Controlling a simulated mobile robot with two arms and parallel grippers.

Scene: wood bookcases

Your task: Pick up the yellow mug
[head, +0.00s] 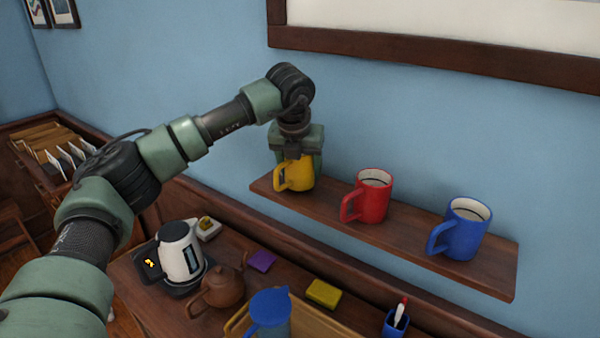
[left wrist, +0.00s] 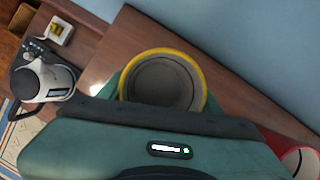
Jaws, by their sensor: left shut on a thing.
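The yellow mug (head: 299,176) is at the left end of the wooden wall shelf (head: 420,247), upright, with its handle to the left. My left gripper (head: 298,162) comes down over it from above and is shut on it, with the fingers on the mug's sides. In the left wrist view the mug's yellow rim and grey inside (left wrist: 163,82) show just beyond the gripper body. I cannot tell whether the mug's base touches the shelf. My right gripper is not in view.
A red mug (head: 368,197) and a blue mug (head: 462,230) stand to the right on the shelf. Below are a white kettle (head: 181,252), a brown teapot (head: 222,288), a blue pitcher (head: 270,311) and a pen cup (head: 396,324). A framed board (head: 430,55) hangs above.

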